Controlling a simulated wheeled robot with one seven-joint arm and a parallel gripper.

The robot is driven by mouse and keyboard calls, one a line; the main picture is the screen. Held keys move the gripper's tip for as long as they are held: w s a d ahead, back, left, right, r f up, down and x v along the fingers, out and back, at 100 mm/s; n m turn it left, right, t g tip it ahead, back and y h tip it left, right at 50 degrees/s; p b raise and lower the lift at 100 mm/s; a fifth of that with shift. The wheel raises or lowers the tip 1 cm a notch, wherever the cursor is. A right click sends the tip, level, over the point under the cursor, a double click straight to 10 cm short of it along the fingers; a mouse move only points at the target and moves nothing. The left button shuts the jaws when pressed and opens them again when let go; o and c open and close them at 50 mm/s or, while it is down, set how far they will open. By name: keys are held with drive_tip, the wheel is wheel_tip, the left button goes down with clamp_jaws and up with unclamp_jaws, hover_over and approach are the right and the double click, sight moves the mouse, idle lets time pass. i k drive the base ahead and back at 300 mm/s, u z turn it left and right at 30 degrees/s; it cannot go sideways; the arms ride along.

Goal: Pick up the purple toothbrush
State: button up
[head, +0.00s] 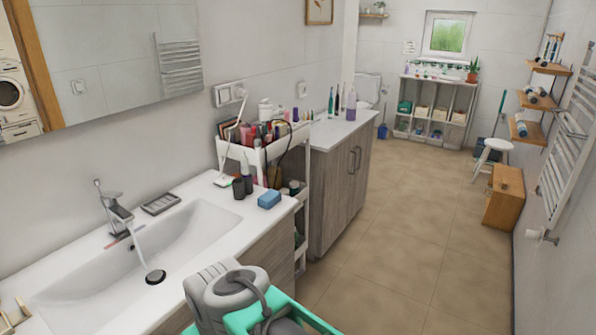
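I cannot make out a purple toothbrush for certain. The white cosmetics cart (232,151) stands between the sink counter and the grey cabinet, its top tray crowded with small bottles, tubes and thin upright items too small to tell apart. On the far cabinet top stand a purple bottle (351,105) and slim upright items, one teal (330,101) and one dark. Grey and teal parts of my arm show at the bottom centre, in front of the sink counter. My gripper's fingertips are not visible.
The sink counter (205,188) holds a running tap (116,205), a blue sponge (269,199) and dark containers (238,188). A grey wood cabinet (338,185) is beyond the cart. At right are a wooden box (503,197) and white stool (494,148). The tiled floor (405,225) between is clear.

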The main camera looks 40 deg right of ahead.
sight(245, 161)
drive_tip(key=z, duration=2.15)
drive_tip(key=i, duration=2.2)
drive_tip(key=u, duration=4.8)
